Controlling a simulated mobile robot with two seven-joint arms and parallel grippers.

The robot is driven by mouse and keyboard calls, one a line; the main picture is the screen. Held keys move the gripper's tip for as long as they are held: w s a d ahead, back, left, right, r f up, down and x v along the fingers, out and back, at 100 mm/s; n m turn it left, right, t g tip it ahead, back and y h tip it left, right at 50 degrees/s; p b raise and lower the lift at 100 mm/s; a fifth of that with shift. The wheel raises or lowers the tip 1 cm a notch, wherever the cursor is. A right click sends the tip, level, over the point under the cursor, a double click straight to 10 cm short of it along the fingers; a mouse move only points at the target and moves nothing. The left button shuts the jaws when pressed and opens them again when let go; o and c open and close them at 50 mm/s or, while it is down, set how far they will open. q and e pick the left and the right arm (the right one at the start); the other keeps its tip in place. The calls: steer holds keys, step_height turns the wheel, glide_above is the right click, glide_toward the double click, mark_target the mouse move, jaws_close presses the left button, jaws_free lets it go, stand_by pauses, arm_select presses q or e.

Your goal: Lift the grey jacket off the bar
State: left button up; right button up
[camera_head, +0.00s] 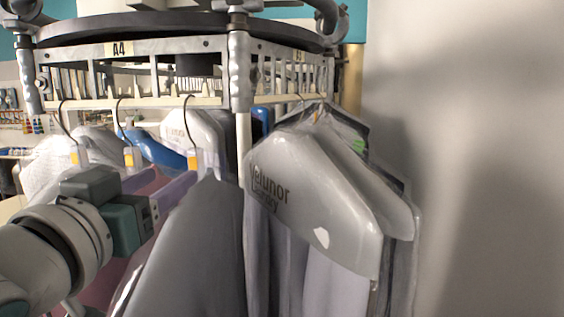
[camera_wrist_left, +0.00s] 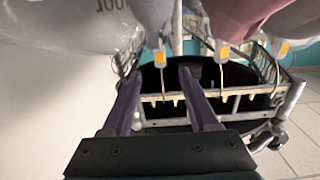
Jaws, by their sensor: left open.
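The grey jacket (camera_head: 205,245) hangs in front on a hanger (camera_head: 190,140) with a metal hook and an orange tag, hooked on the bar (camera_head: 205,101). My left gripper (camera_head: 128,215) is left of the jacket, below the bar; its fingertips are not clear there. In the upside-down left wrist view, the two fingers of my left gripper (camera_wrist_left: 157,80) are spread, with a tagged hanger hook (camera_wrist_left: 161,75) showing between them. I cannot tell how deep the hook lies; nothing is gripped. My right gripper is not in view.
A plastic-covered garment marked "Velunor" (camera_head: 305,195) hangs close on the right. Blue (camera_head: 150,148) and white (camera_head: 50,160) covered garments hang on the left. A rail label reads A4 (camera_head: 118,49). A bare wall (camera_head: 480,160) is on the far right.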

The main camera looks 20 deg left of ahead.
mark_target(189, 138)
arm_select(q)
steer(key=shift+b+x, duration=1.25)
steer(key=shift+x, duration=3.95)
steer(key=shift+c, duration=0.2)
jaws_close()
steer(key=shift+r, duration=0.15)
steer(key=shift+r+p, duration=1.75)
steer(key=shift+p, duration=0.05)
